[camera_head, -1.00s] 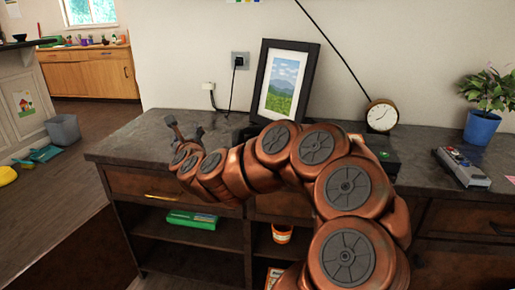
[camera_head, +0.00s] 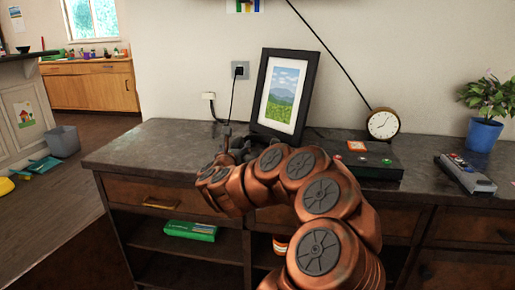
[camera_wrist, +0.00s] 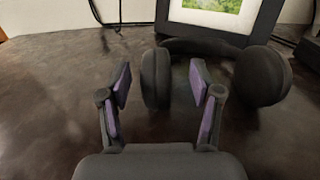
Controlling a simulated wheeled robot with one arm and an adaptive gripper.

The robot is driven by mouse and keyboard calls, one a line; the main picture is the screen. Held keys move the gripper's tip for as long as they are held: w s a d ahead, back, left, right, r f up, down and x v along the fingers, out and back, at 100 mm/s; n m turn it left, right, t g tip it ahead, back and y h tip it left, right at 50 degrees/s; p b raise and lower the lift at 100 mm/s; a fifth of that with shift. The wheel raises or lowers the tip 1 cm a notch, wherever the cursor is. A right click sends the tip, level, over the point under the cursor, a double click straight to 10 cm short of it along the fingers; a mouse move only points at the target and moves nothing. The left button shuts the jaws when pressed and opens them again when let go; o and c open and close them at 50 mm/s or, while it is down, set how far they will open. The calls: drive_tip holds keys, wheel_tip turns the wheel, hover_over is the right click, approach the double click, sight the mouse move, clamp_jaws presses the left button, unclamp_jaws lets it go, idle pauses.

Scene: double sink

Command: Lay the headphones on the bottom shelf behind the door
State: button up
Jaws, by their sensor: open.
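The dark headphones lie on the dark countertop (camera_wrist: 45,95) in front of the picture frame. In the wrist view I see one ear cup (camera_wrist: 155,78), the headband (camera_wrist: 205,47) and the other ear cup (camera_wrist: 263,76) to the right. My gripper (camera_wrist: 160,82) is open, with the near ear cup showing between its fingers; I cannot tell whether they touch it. In the head view my gripper (camera_head: 228,142) is small and my arm mostly hides the headphones. Below the counter is an open cabinet with a bottom shelf (camera_head: 170,270). A brown panel (camera_head: 80,245) at lower left looks like its opened door.
A framed picture (camera_head: 285,93) stands just behind the headphones. A black box with buttons (camera_head: 372,168), a clock (camera_head: 383,124), a grey device (camera_head: 465,175) and a potted plant (camera_head: 484,130) stand to the right. A green box (camera_head: 191,231) lies on the upper shelf. The counter's left part is clear.

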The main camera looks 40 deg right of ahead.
drive_tip(key=shift+w+d+f, duration=0.15)
drive_tip(key=shift+w+d, duration=0.4)
drive_tip(key=shift+w+d+f, duration=0.15)
drive_tip(key=shift+w+d, duration=0.4)
drive_tip(key=shift+w+d+b, duration=0.3)
drive_tip(key=shift+w+d, duration=0.15)
drive_tip(key=shift+d, duration=0.05)
clamp_jaws()
